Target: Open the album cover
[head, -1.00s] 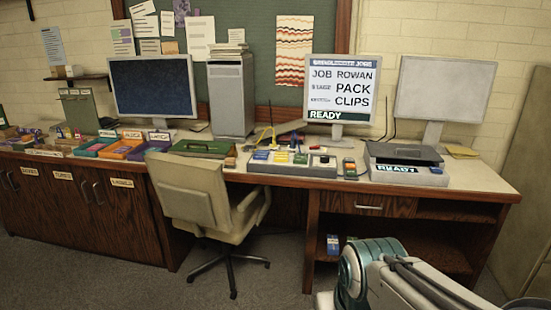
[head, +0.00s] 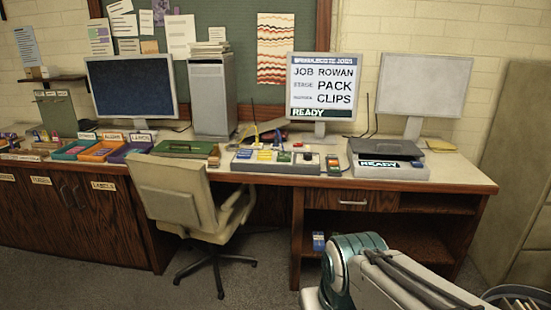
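A dark flat piece (head: 386,147) lies on top of the grey unit marked READY at the right of the desk. My gripper is outside the view; only part of my own arm shows at the lower right, well in front of the desk.
A beige swivel chair (head: 180,200) stands against the desk's front, before the green item. A control panel (head: 278,161), several monitors and coloured trays (head: 100,151) crowd the desktop (head: 455,172). Carpet (head: 110,288) is clear at the lower left. A bin rim (head: 515,291) shows at the lower right.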

